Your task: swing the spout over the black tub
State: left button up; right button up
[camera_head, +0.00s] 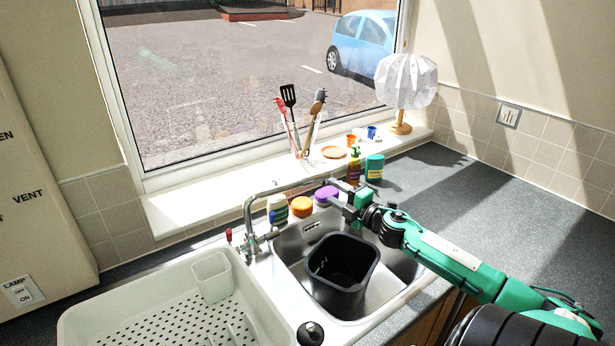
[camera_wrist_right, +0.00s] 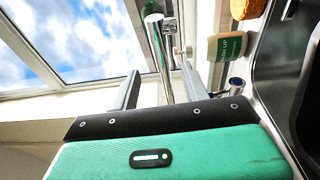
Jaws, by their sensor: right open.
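The chrome spout (camera_head: 285,188) rises from the tap at the sink's back left corner and reaches right along the back ledge. It also shows in the right wrist view (camera_wrist_right: 158,50). The black tub (camera_head: 338,295) stands upright in the sink bowl, in front of the spout's far end. My right gripper (camera_head: 345,205) is open near that end, behind the tub. In the right wrist view the spout appears between its two fingers (camera_wrist_right: 160,80); I cannot tell whether they touch it. My left gripper is not in view.
A white drainer (camera_head: 185,315) fills the left side. A green-pump bottle (camera_head: 354,166) and teal container (camera_head: 374,167) stand farther right. The right counter is clear.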

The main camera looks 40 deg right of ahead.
aim_at(316, 180)
jog(key=w, duration=0.3)
jog(key=shift+w+r+p, duration=0.1)
jog(key=shift+w+p, duration=0.05)
jog(key=shift+p, duration=0.15)
jog(key=w+p, duration=0.1)
jog(key=w, duration=0.5)
jog(key=shift+r+p, duration=0.15)
jog(key=shift+p, duration=0.25)
jog(key=shift+w+a+p, duration=0.1)
jog(key=shift+w+p, duration=0.2)
jog(key=shift+w, duration=0.9)
grip_shut()
